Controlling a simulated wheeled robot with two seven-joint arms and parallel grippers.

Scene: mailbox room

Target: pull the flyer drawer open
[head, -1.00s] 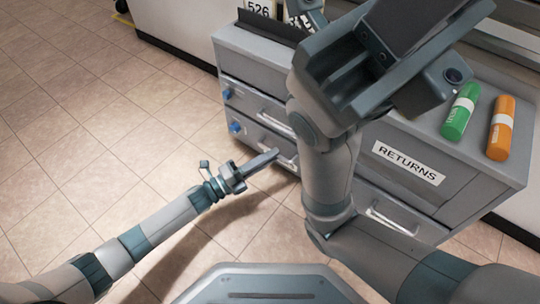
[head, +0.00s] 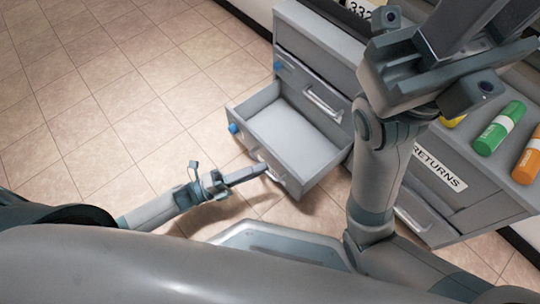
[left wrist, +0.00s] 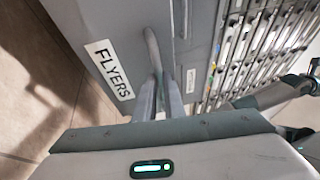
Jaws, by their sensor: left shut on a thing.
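The flyer drawer (head: 300,126) is the lower left drawer of a grey cabinet (head: 305,35). It stands well out of the cabinet, and its inside looks empty in the head view. The FLYERS label (left wrist: 108,70) is on its front in the left wrist view. My left gripper (head: 262,170) is shut on the drawer's bar handle (left wrist: 153,48). Its two fingers (left wrist: 158,95) lie on either side of the bar. My right gripper (head: 440,75) is raised over the cabinet, apart from the drawer; its fingertips do not show clearly.
Above the open drawer is a closed drawer with a handle (head: 324,104). A RETURNS label (head: 440,167) marks the cabinet's right part. Green (head: 500,128) and orange (head: 528,155) tubes lie on top. The tiled floor (head: 110,100) at left is clear.

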